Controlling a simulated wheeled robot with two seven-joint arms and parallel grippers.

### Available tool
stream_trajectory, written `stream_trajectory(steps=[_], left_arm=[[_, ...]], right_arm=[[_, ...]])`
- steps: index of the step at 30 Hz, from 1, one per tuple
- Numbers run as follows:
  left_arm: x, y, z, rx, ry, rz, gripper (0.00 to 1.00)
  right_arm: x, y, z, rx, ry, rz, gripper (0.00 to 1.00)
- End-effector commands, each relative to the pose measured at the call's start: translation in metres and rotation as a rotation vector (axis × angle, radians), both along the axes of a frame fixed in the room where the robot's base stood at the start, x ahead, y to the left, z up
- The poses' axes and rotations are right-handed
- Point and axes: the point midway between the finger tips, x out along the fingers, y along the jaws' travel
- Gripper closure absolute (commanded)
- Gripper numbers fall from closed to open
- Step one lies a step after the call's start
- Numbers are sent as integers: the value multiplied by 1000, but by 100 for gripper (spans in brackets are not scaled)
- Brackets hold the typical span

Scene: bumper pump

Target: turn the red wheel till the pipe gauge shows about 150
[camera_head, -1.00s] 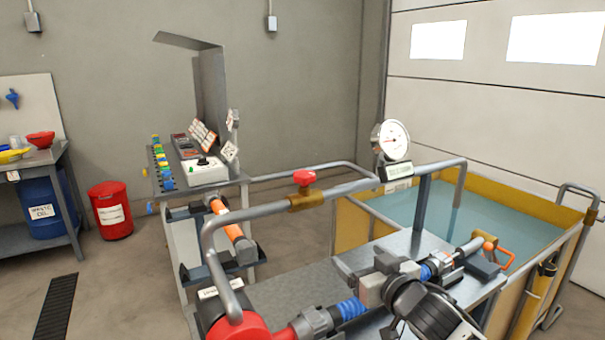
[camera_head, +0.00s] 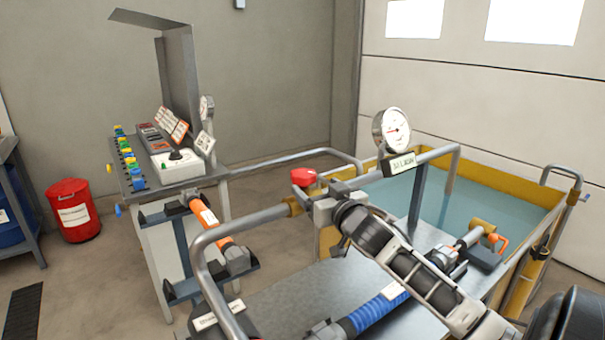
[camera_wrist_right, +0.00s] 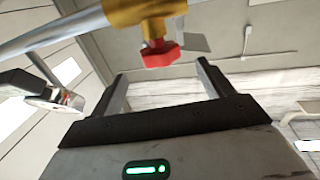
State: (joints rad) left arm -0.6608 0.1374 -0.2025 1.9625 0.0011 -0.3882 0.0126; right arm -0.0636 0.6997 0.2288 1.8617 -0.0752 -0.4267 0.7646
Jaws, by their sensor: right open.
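The red wheel (camera_head: 304,177) sits on a brass valve (camera_head: 293,206) in the grey pipe. In the right wrist view the red wheel (camera_wrist_right: 162,54) shows just beyond the fingertips, roughly between them. My right gripper (camera_head: 322,190) is beside the wheel in the head view, its arm coming from the lower right. In the wrist view the right gripper (camera_wrist_right: 160,71) is open, with nothing between its fingers. The round white pipe gauge (camera_head: 393,130) stands on the pipe to the right; its reading is too small to tell. My left gripper is not in view.
A small label plate (camera_head: 398,164) is below the gauge. A yellow-walled water tank (camera_head: 490,180) stands behind on the right. A control bench (camera_head: 128,178) with coloured knobs is at left. A blue hose (camera_head: 378,312) and the metal bench top (camera_head: 290,290) lie below my arm.

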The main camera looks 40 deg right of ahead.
Motion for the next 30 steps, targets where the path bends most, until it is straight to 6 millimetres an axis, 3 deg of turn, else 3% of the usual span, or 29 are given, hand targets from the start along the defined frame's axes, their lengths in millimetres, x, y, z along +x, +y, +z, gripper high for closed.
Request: stream_trajectory(steps=[6, 12, 26, 30], left_arm=[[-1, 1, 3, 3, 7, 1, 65], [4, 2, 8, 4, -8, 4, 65], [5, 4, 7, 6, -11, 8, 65], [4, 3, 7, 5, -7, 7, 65]], right_arm=[[44, -14, 3, -1, -2, -3, 20], [69, -21, 1, 0, -1, -1, 20], [79, -23, 0, -1, 0, 0, 20], [79, -23, 0, -1, 1, 0, 59]])
